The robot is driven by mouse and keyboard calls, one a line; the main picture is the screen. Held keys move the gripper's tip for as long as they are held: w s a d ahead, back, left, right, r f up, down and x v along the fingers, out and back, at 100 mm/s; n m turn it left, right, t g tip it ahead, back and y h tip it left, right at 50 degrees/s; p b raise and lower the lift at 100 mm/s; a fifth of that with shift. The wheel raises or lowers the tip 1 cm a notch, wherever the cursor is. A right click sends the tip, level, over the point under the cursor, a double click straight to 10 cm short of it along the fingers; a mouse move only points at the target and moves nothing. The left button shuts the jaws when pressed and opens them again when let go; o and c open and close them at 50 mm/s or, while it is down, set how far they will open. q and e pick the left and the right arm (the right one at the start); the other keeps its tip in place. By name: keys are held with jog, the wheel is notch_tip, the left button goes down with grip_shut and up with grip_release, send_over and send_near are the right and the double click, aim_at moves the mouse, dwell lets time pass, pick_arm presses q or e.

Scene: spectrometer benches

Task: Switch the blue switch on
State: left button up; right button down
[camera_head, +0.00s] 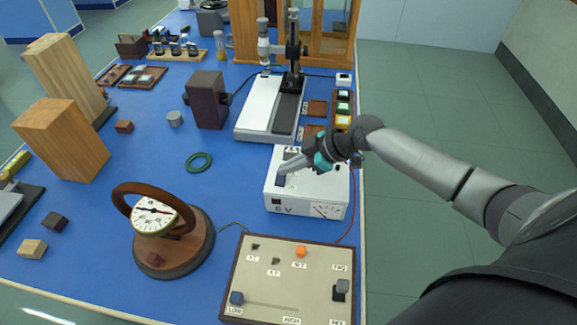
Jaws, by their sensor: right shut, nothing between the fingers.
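The blue switch (280,181) is a small dark blue block on top of a white power supply box (283,206), near its front left edge. The box front is marked "6 V" and carries a small dial. My right gripper (284,169) reaches in from the right over the box. Its fingers are shut and empty, and their tips are right at the far side of the blue switch. I cannot tell whether they touch it. The fingers partly hide the box top. My left gripper is out of view.
A grey panel (255,280) with knobs lies in front of the box, linked by a red wire. A round dial gauge (156,217) on a wooden base stands to the left. A microscope-like instrument (257,105) stands behind. Blue bench top (225,165) is clear left of the box.

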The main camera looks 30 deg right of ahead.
jog(key=shift+w+d+f+g+b, duration=0.15)
jog(key=shift+f+g+b, duration=0.2)
jog(key=shift+b, duration=0.4)
jog(key=shift+s+a+r+p, duration=0.1)
jog(key=shift+s+a+p, duration=0.45)
jog(key=shift+s+p, duration=0.35)
jog(key=shift+w, duration=0.15)
jog(key=shift+r, duration=0.1)
